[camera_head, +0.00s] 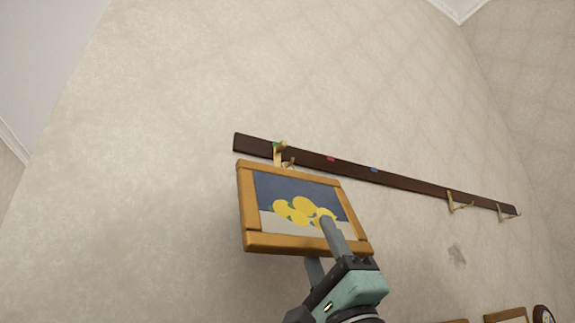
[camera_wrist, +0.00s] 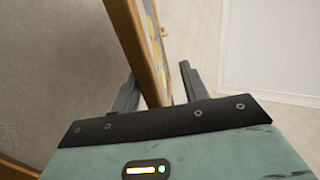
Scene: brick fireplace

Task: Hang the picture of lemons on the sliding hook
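The lemon picture (camera_head: 248,215) has an orange wooden frame, and yellow lemons show against a dark blue and pale ground. It is up near the wall, just below the left end of the dark rail (camera_head: 415,184). A brass hook (camera_head: 279,152) on that rail is at the picture's top edge; whether the picture hangs on it I cannot tell. My gripper (camera_head: 322,242) is at the picture's lower right, one finger in front and one behind. In the wrist view, the frame (camera_wrist: 150,70) stands between the fingers (camera_wrist: 159,72), with a gap at the right finger, so they look open.
Two more brass hooks (camera_head: 456,205) (camera_head: 505,213) are at the rail's right end. A red mark (camera_head: 331,158) and a blue mark (camera_head: 375,170) are on the rail. Other frames (camera_head: 505,315) and a round item (camera_head: 543,315) show at the lower right. The wall left of the picture is bare.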

